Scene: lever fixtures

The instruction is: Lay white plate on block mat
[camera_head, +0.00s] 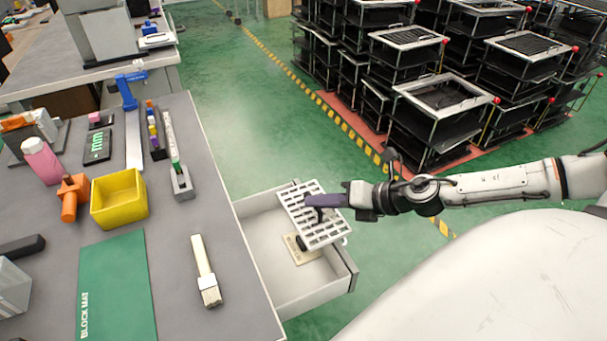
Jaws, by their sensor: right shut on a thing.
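The white plate (300,228) is a flat rectangle with rows of slots. It is over the open drawer at the right side of the workbench. My right gripper (320,202) reaches in from the right and is shut on the plate, its dark fingers covering part of the plate's middle. The block mat (118,285) is a green rectangle lettered "BLOCK MAT", flat on the grey bench top at the lower left. Its visible surface is bare. The right gripper and plate are well to the right of the mat. My left gripper is not in view.
The open drawer (352,278) holds a beige piece (302,256) partly under the plate. A brush (204,270) lies between drawer and mat. A yellow bin (119,200), orange part (70,197) and grey holder (182,183) stand beyond the mat.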

